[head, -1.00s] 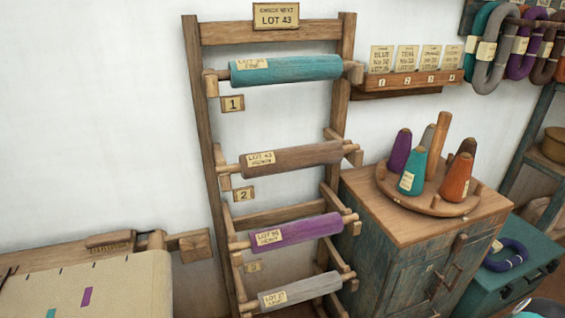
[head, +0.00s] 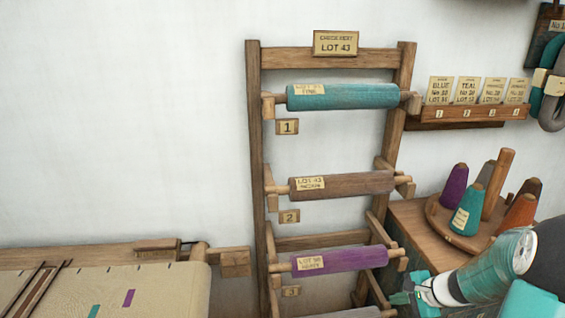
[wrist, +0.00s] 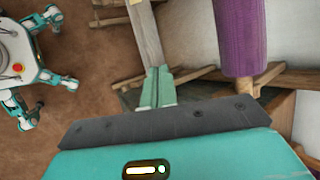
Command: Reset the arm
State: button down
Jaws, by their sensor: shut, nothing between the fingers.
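My arm reaches in from the lower right of the head view. My gripper (head: 400,298) is at its end, small and partly cut by the clutter, near the right side of the rack's lower rungs. In the wrist view my gripper (wrist: 157,88) shows two teal fingers pressed together with nothing between them. They overlap a grey-brown bar in the picture; I cannot tell whether they touch it.
A wooden rack (head: 255,150) holds a teal roll (head: 350,96), a brown roll (head: 350,184) and a purple roll (head: 345,260). Yarn cones (head: 466,212) stand on a cabinet at right. A loom (head: 160,290) is at lower left. Bare wall lies left of the rack.

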jog(key=s+a+r+n+g, duration=0.1)
jog(key=s+a+r+n, duration=0.3)
jog(key=a+r, duration=0.45)
jog(key=s+a+r+n+h, duration=0.2)
jog(key=s+a+r+n, duration=0.2)
jog(key=s+r+n, duration=0.2)
jog(key=s+a+r+n+h, duration=0.3)
jog(key=s+a+r+n, duration=0.2)
jog(key=s+r, duration=0.3)
jog(key=shift+s+n+t, duration=0.4)
jog(key=shift+s+n, duration=0.1)
jog(key=shift+s, duration=0.75)
jog(key=shift+d, duration=0.1)
